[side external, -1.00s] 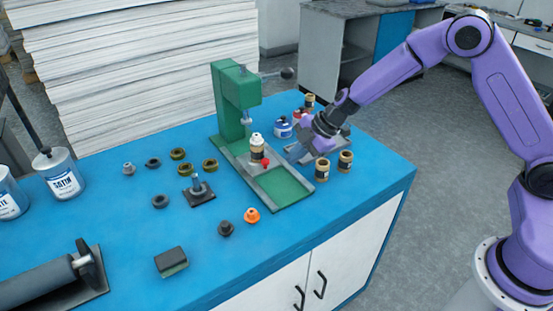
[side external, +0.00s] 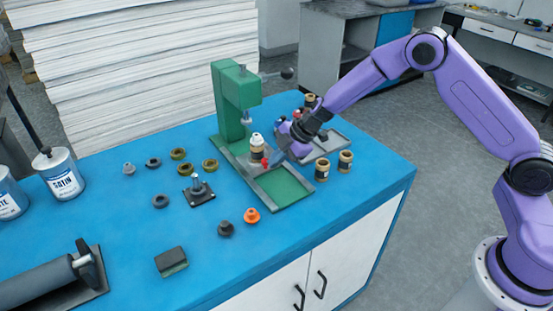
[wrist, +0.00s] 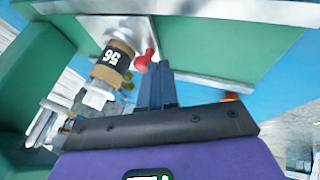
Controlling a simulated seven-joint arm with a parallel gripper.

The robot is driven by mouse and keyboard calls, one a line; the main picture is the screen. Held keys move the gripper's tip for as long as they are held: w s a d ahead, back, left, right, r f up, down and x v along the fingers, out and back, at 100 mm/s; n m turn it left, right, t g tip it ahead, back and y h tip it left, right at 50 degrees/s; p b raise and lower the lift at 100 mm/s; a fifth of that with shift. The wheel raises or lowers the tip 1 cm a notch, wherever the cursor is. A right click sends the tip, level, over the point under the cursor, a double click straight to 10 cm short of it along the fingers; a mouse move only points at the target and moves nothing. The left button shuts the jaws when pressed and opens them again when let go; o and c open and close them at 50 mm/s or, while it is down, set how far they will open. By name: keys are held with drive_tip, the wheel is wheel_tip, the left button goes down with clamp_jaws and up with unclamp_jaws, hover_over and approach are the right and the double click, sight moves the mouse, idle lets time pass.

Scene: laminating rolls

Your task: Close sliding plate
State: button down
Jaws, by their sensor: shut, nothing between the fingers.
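The green press (side external: 228,100) stands on the blue table, with a long green base with grey rails (side external: 285,187). A grey sliding plate (wrist: 85,28) lies across this base under the press head. It carries a tan roll with a black label and white top (side external: 256,148), also seen in the wrist view (wrist: 112,58). A red knob (wrist: 145,60) sits at the plate's edge beside the roll. My gripper (side external: 270,161) is shut and empty, its blue-grey fingertips (wrist: 160,68) right beside the knob. I cannot tell whether they touch it.
A grey tray (side external: 330,142) with rolls and jars lies behind my gripper. Two tan rolls (side external: 333,167) stand right of the press. Several rings, a dark post stand (side external: 199,190) and an orange knob (side external: 251,215) are left and in front.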

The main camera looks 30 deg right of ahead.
drive_tip(key=shift+w, duration=0.1)
drive_tip(key=w, duration=0.5)
drive_tip(key=shift+w, duration=0.65)
drive_tip(key=shift+d+r, duration=0.1)
